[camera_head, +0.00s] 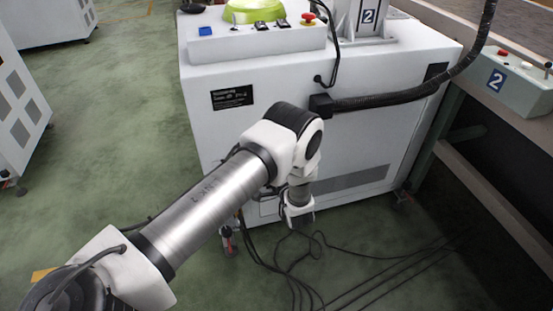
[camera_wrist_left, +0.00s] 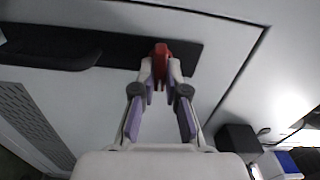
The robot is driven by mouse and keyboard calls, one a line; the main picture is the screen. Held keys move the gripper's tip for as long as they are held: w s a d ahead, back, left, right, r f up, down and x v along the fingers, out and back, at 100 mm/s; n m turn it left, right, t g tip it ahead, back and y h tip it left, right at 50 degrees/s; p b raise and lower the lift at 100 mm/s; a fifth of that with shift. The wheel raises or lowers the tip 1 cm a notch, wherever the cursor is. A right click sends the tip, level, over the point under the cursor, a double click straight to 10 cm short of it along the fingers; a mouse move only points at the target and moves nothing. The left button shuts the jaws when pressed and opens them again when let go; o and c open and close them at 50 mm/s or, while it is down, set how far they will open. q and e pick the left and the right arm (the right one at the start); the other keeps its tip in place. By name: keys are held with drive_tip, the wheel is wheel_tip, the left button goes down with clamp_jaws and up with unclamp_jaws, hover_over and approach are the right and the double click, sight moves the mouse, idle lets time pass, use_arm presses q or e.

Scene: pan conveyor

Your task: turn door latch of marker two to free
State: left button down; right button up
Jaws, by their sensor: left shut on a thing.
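The door latch (camera_wrist_left: 160,50) shows in the left wrist view as a small red handle on a dark plate (camera_wrist_left: 120,48) on a pale panel. My left gripper (camera_wrist_left: 161,78) is shut on the red latch, with one finger on each side of it. The latch points roughly along the gripper; its exact angle is hard to tell. In the head view my left arm reaches down against the front of the white cabinet (camera_head: 215,135), which carries a marker with the number 2 (camera_head: 368,16). The latch is hidden there behind my arm. My right gripper is in neither view.
A black hose (camera_head: 400,101) runs across the cabinet front to the upper right. Thin cables (camera_head: 300,262) lie on the green floor below.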

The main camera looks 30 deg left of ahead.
use_arm(q)
drive_tip(key=shift+w+a+r+m, duration=0.1)
drive_tip(key=shift+w+r+m, duration=0.15)
drive_tip(key=shift+m, duration=0.25)
drive_tip(key=c, duration=1.2)
unclamp_jaws()
drive_tip(key=shift+s, duration=0.1)
drive_tip(key=shift+f, duration=0.25)
drive_tip(key=shift+s, duration=0.1)
drive_tip(key=v, duration=1.2)
